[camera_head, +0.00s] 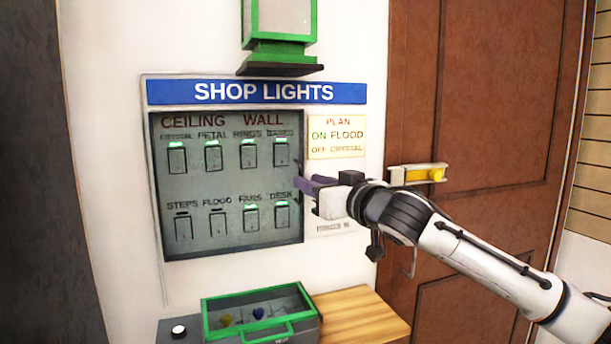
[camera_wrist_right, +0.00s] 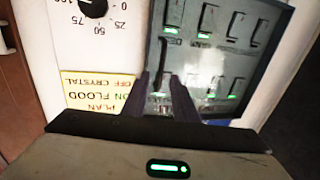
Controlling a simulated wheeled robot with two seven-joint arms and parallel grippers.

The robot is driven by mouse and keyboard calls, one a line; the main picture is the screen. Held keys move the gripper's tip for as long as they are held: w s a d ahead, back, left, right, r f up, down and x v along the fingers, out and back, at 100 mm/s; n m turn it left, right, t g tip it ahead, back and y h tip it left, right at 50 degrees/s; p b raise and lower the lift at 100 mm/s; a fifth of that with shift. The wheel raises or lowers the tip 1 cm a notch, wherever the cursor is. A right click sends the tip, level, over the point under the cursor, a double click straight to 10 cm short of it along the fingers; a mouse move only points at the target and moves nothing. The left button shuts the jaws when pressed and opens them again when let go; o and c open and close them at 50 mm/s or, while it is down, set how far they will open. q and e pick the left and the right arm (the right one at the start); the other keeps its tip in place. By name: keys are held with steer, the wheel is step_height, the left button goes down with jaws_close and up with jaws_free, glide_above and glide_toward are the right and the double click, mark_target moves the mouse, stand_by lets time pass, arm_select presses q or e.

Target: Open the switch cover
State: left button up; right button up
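The grey switch panel (camera_head: 228,185) is set in the wall under the blue SHOP LIGHTS sign (camera_head: 260,92). It holds two rows of switches, several with green lights. A faint sheen lies over it, but I cannot clearly make out the cover's edges. My right gripper (camera_head: 305,187) is at the panel's right edge, its dark fingers pointing left. In the right wrist view, the two fingers (camera_wrist_right: 160,90) are apart with nothing clearly between them, in front of the panel's edge (camera_wrist_right: 152,50). I cannot tell whether they touch it. My left gripper is out of view.
A yellow note (camera_head: 337,137) is right of the panel. A green-framed lantern (camera_head: 279,50) hangs above. A brown door (camera_head: 485,100) with a yellow latch (camera_head: 424,174) is at right. A dial (camera_wrist_right: 93,6) shows in the wrist view.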

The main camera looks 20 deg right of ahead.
steer(key=shift+x, duration=1.45)
jaws_close()
stand_by(0.4)
